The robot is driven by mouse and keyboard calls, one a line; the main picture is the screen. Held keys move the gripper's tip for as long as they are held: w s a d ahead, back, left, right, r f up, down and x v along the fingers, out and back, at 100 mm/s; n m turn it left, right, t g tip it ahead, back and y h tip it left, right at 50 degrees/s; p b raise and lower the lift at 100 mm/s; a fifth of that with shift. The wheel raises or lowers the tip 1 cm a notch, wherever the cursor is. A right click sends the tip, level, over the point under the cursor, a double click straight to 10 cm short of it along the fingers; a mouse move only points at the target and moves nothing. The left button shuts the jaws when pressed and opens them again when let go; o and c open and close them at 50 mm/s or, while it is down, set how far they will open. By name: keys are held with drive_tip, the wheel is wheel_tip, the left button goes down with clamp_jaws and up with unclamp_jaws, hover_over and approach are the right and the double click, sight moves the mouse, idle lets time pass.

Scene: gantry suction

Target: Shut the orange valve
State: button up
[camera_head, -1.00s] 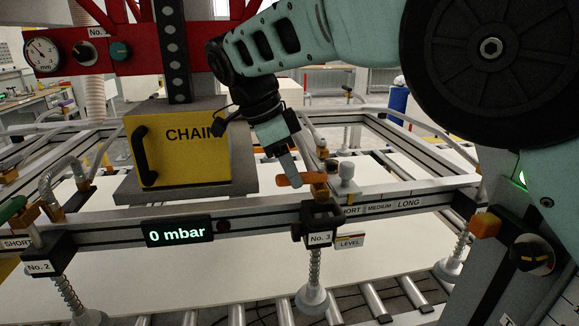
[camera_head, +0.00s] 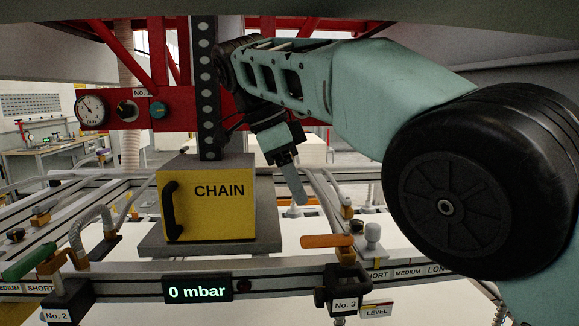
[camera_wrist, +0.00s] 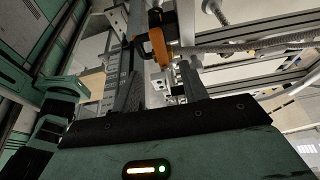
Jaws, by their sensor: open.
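The orange valve handle (camera_head: 326,241) lies level above the front rail, its free end to the left of its brass body, over the black No. 3 block (camera_head: 342,287). In the wrist view the orange handle (camera_wrist: 158,46) shows at the top, beyond the fingers. My gripper (camera_head: 299,203) points down, above and slightly left of the handle in the head view, apart from it in the picture. Its two fingers (camera_wrist: 163,85) are spread in the wrist view with nothing between them.
A yellow CHAIN box (camera_head: 207,205) stands left of my gripper. A pressure display (camera_head: 197,288) reads 0 mbar on the front rail. A white knob (camera_head: 373,235) stands close right of the handle. A green handle (camera_head: 30,259) is at far left, by No. 2.

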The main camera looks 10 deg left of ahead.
drive_tip(key=shift+p+v, duration=0.75)
drive_tip(key=shift+v, duration=0.45)
